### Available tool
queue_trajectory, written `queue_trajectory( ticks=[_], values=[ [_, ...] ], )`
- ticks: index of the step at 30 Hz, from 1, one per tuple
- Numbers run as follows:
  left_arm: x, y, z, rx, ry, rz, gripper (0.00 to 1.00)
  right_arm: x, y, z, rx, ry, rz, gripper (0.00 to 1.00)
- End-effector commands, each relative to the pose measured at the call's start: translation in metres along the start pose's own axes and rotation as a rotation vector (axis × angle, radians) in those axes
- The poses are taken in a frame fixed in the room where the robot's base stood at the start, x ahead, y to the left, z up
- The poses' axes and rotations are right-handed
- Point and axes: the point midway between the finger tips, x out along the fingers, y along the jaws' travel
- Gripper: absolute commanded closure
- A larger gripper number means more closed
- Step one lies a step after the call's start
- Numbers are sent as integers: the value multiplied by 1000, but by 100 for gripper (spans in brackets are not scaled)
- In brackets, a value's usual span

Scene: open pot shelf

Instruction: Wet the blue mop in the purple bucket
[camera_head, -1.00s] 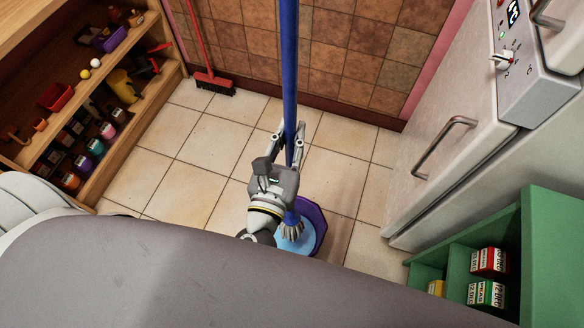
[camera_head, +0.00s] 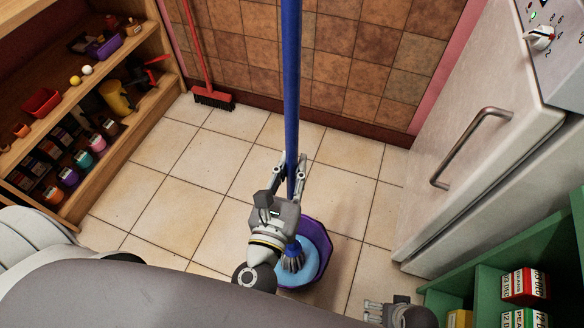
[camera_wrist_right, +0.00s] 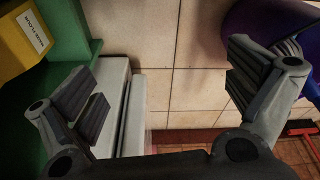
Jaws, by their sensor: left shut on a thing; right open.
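The blue mop (camera_head: 291,80) stands nearly upright, its long handle running out of the top of the head view. My left gripper (camera_head: 290,162) is shut on the handle above the bucket. The mop's grey strands (camera_head: 293,262) show over the blue water inside the purple bucket (camera_head: 327,248); I cannot tell how deep they reach. My left arm hides part of the bucket's left side. My right gripper (camera_head: 372,311) is at the bottom edge, right of the bucket. In the right wrist view it (camera_wrist_right: 165,88) is open and empty, and the bucket (camera_wrist_right: 262,18) shows at upper right.
A wooden shelf (camera_head: 130,120) with pots and jars stands at left. A red broom (camera_head: 213,98) leans on the tiled back wall. A white fridge (camera_head: 450,170) and a green shelf (camera_head: 483,290) with small boxes bound the right. Tiled floor (camera_head: 200,170) is clear between them.

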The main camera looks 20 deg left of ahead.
Motion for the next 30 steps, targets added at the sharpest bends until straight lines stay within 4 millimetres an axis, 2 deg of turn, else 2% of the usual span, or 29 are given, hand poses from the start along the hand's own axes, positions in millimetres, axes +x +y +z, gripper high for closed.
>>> queue_trajectory(
  ticks=[12,30],
  values=[
    [0,0,-15,0,-3,0,100,-42,2,-22,5,29,4,0],
    [0,0,-39,0,-3,0,100,-110,6,-36,10,65,11,0]
  ],
)
